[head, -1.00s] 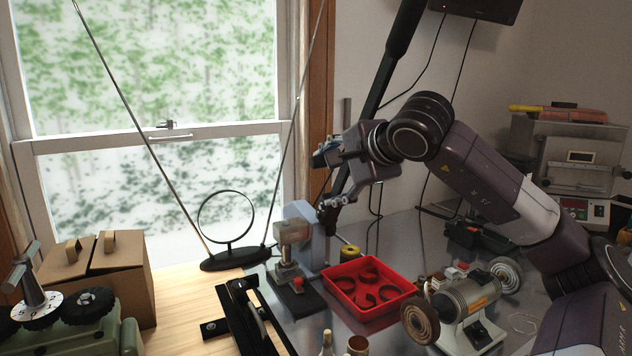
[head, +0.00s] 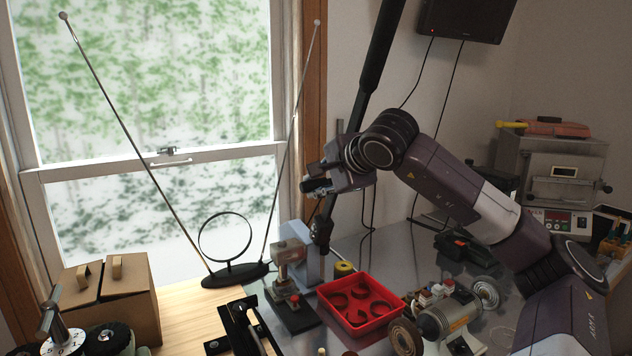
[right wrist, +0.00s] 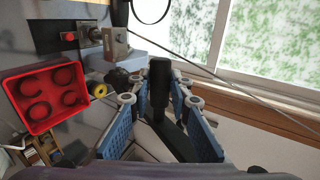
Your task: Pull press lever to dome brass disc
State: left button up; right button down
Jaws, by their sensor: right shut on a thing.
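The press (head: 287,253) stands near the table's left part, with a grey-blue frame, a metal ram and a dark base. In the right wrist view, the press (right wrist: 115,45) is at the upper left. My right gripper (head: 318,186) is above and right of the press in the head view. In the right wrist view, my right gripper (right wrist: 162,105) has its blue pads on both sides of the black lever grip (right wrist: 160,82) and is shut on it. The brass disc cannot be made out in the press. My left gripper is not in view.
A red tray (head: 376,329) with dark curved pieces lies right of the press, near a yellow spool (head: 344,269). A bench grinder (head: 447,318) stands further right. A ring-shaped antenna (head: 236,272) stands behind left. A black boom (head: 375,75) rises behind my arm.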

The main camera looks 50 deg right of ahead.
jog(key=w+d+r+p, duration=0.1)
jog(key=w+d+p, duration=0.1)
jog(key=w+p, duration=0.3)
jog(key=w+d+r+p, duration=0.2)
jog(key=w+p, duration=0.4)
jog(key=shift+w+d+r+p, duration=0.2)
jog(key=shift+w+d+p, duration=0.05)
jog(key=shift+d+p, duration=0.1)
jog(key=c, duration=2.2)
grip_release()
jog(key=shift+o, duration=1.1)
jog(key=shift+d+f, duration=0.1)
jog(key=shift+f, duration=0.05)
jog(key=shift+o, duration=1.2)
jog(key=shift+w+d+f, duration=0.2)
jog(key=shift+d+f, duration=0.05)
jog(key=shift+w+d+f, duration=0.15)
jog(key=shift+w+f, duration=0.05)
jog(key=shift+a+b+v, duration=0.2)
jog(key=shift+b+v, duration=0.25)
jog(key=shift+v, duration=1.7)
jog(key=shift+a+b+v, duration=0.25)
jog(key=shift+b+v, duration=0.15)
jog(key=shift+v, duration=1.75)
